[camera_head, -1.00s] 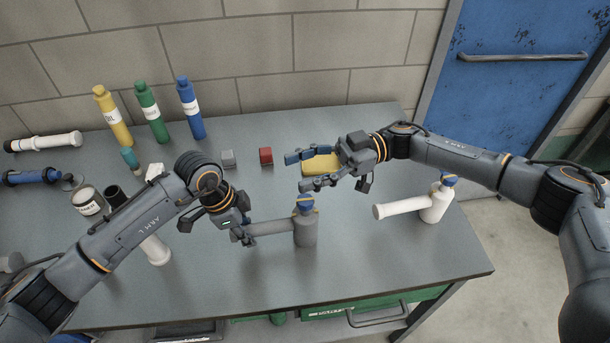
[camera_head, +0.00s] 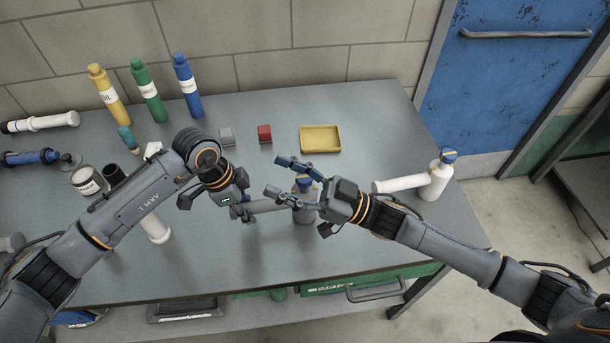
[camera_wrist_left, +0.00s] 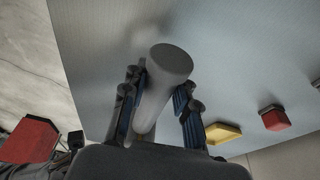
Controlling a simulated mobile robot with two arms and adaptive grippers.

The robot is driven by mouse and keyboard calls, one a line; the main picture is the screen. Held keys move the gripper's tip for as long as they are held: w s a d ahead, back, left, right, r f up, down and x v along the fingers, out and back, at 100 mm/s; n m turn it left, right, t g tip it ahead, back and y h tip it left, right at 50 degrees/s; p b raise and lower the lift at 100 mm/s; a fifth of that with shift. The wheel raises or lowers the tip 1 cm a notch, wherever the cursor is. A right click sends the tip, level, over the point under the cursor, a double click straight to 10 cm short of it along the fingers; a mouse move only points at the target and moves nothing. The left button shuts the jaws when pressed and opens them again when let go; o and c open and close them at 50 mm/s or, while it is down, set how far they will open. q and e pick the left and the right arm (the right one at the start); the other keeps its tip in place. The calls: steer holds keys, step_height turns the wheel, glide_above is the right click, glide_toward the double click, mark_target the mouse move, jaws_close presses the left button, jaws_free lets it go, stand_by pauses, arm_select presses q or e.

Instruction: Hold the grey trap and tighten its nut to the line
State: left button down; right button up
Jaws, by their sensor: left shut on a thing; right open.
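The grey trap (camera_head: 305,213) stands upright near the front middle of the table, its side pipe (camera_head: 268,206) pointing left. My left gripper (camera_head: 244,210) is shut on the end of that pipe; in the left wrist view the grey pipe (camera_wrist_left: 168,68) lies between the fingers (camera_wrist_left: 158,105). The trap's blue nut (camera_head: 304,184) sits on top, partly hidden by my right gripper. My right gripper (camera_head: 280,176) is open, its fingers spread over and to the left of the nut. I cannot tell whether it touches the nut. The line on the nut cannot be made out.
A white trap (camera_head: 434,182) with a blue nut stands to the right. A yellow tray (camera_head: 320,140), a red block (camera_head: 264,133) and a grey block (camera_head: 227,136) lie behind. Bottles (camera_head: 146,92) stand at the back left. The front right of the table is clear.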

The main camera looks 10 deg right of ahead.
mark_target(311, 182)
steer(key=s+d+f+m+t+h, duration=0.5)
steer(key=d+f+m+t+h, duration=0.2)
steer(key=d+h, duration=0.4)
steer(key=x, duration=1.1)
steer(key=shift+w+a+r, duration=0.15)
steer(key=shift+w+a, duration=0.1)
steer(key=shift+a, duration=0.05)
steer(key=c, duration=1.2)
steer(key=shift+y, duration=0.3)
steer(key=shift+n+g, duration=0.3)
